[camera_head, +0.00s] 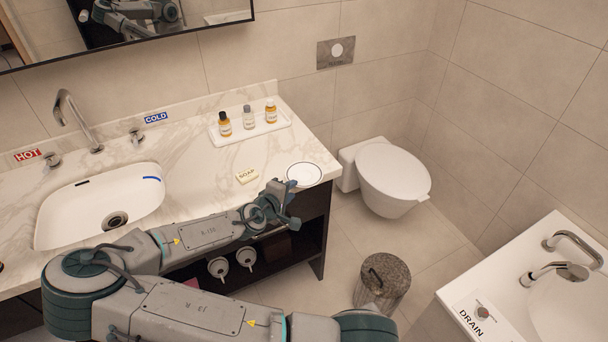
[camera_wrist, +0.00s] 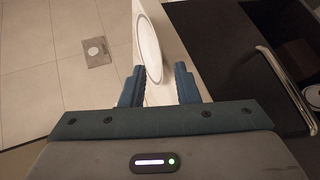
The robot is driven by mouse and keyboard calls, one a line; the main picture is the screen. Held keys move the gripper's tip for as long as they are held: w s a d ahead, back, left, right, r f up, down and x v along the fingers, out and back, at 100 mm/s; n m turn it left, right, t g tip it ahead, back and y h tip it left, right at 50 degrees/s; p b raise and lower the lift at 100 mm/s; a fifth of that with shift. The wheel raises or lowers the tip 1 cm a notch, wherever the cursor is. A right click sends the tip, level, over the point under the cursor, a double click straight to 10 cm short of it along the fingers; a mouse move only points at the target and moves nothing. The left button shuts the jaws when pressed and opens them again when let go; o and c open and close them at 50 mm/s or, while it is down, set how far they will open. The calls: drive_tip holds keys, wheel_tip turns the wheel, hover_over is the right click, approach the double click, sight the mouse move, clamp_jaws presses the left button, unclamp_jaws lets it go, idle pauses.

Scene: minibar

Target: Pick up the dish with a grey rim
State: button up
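The dish with a grey rim (camera_head: 304,173) is round and white and lies flat near the right front corner of the marble counter. In the wrist view the dish (camera_wrist: 150,45) shows at a steep slant, ahead of and partly between my fingertips. My gripper (camera_head: 288,204) is just in front of the dish at the counter's front edge. In the wrist view my gripper (camera_wrist: 160,72) is open, with nothing held between its fingers. I cannot tell whether a finger touches the dish.
A soap bar (camera_head: 247,176) lies left of the dish. A white tray (camera_head: 236,136) with three small bottles stands behind. A sink (camera_head: 90,205) is at the left, a toilet (camera_head: 393,178) at the right, and a bin (camera_head: 384,280) on the floor. A metal bar (camera_wrist: 285,85) runs along the dark front.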

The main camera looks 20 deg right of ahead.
sight(302, 182)
drive_tip(key=shift+x, duration=1.7)
drive_tip(key=shift+s+f, duration=0.1)
clamp_jaws()
drive_tip(key=shift+p, duration=0.35)
drive_tip(key=s+d+r+p, duration=0.2)
drive_tip(key=s+r+p, duration=0.8)
drive_tip(key=s+r, duration=0.1)
drive_tip(key=shift+s, duration=0.25)
